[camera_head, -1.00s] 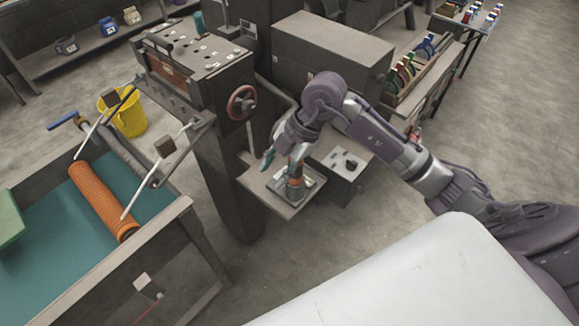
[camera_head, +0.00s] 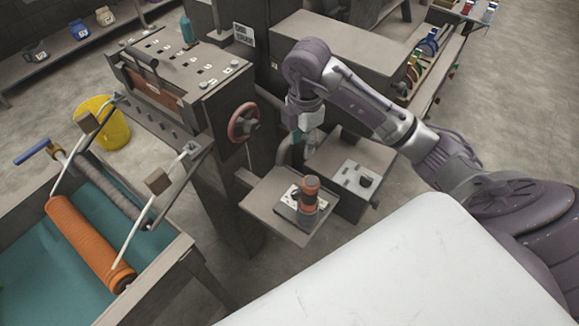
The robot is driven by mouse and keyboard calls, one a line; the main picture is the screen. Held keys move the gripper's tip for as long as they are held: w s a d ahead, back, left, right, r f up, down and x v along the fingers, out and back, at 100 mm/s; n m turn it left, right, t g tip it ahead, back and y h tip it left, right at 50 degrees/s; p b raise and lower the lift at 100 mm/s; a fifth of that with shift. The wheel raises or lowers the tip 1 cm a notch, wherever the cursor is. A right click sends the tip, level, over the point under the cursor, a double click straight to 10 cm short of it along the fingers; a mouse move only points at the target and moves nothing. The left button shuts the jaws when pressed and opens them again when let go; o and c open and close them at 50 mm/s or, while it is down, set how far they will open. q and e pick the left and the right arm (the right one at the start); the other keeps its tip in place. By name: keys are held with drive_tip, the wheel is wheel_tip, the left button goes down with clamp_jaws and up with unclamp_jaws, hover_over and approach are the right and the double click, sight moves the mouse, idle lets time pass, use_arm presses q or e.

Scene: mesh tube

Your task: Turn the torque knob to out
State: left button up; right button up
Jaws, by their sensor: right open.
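A small black knob (camera_head: 367,181) sits on a light panel on top of a grey box. An orange and dark upright cylinder (camera_head: 309,190) stands on a small plate with light markings, on a square shelf (camera_head: 262,200) left of that box. I cannot tell which is the torque knob; no label or setting can be read. My right gripper (camera_head: 307,150) is open and points down behind the cylinder and to the left of the black knob. It appears apart from both. My left gripper is not in view.
A red handwheel (camera_head: 244,122) juts from the machine (camera_head: 185,75) left of my right gripper. An orange roller (camera_head: 88,243) lies over a teal-lined trough at the left. A yellow bucket (camera_head: 113,128) stands behind it. A white surface (camera_head: 400,275) fills the lower right.

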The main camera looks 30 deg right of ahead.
drive_tip(key=b, duration=0.6)
hover_over(299, 190)
wheel_tip(299, 190, down, 7)
wheel_tip(299, 190, down, 12)
drive_tip(key=shift+a+f+p, duration=0.1)
drive_tip(key=shift+f+p, duration=0.1)
drive_tip(key=shift+p, duration=0.4)
drive_tip(key=shift+f, duration=0.75)
drive_tip(key=shift+c, duration=0.4)
clamp_jaws()
